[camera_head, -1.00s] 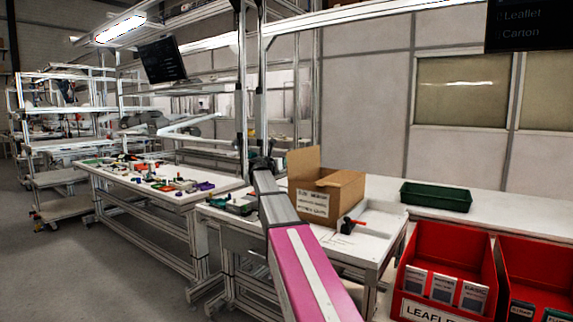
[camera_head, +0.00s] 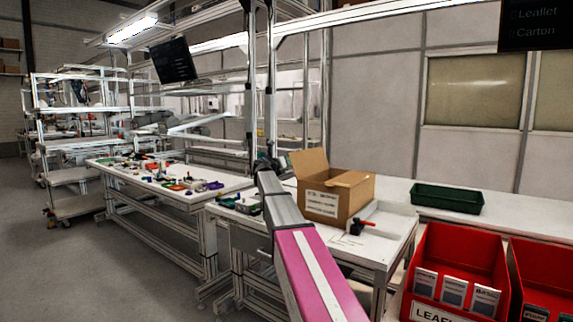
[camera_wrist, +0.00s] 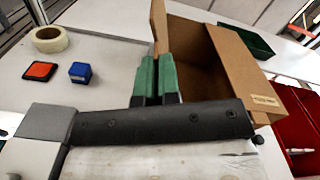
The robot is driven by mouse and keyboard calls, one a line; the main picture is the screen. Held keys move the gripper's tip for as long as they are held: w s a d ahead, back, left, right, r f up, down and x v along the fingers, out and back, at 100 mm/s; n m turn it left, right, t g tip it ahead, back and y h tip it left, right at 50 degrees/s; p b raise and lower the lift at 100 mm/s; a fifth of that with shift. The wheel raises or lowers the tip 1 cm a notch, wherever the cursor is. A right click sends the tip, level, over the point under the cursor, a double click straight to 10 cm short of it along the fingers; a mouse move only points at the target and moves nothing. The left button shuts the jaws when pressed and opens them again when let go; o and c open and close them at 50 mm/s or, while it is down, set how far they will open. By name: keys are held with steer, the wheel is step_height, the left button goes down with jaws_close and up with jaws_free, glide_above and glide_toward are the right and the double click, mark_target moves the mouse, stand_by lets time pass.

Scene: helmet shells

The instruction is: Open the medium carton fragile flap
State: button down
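The brown medium carton (camera_head: 322,206) stands on the white bench with its label facing me. In the head view its left flap (camera_head: 309,163) stands up and leans outward, and another flap piece (camera_head: 352,179) shows at the right. In the wrist view the open carton (camera_wrist: 200,48) is at the right, with a flap (camera_wrist: 159,27) standing nearly edge-on. My gripper's green fingers (camera_wrist: 157,75) are close together, with their tips by the foot of that flap. The head view hides the fingertips.
A tape roll (camera_wrist: 50,39), an orange pad (camera_wrist: 40,71) and a blue block (camera_wrist: 80,72) lie left of my gripper. A green tray (camera_head: 446,198) stands right of the carton. A red-handled clamp (camera_head: 362,223) is in front. Red leaflet bins (camera_head: 457,261) stand at the lower right.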

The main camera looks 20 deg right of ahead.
steer(key=c, duration=1.3)
jaws_free()
steer(key=v, duration=1.1)
steer(key=shift+d, duration=0.1)
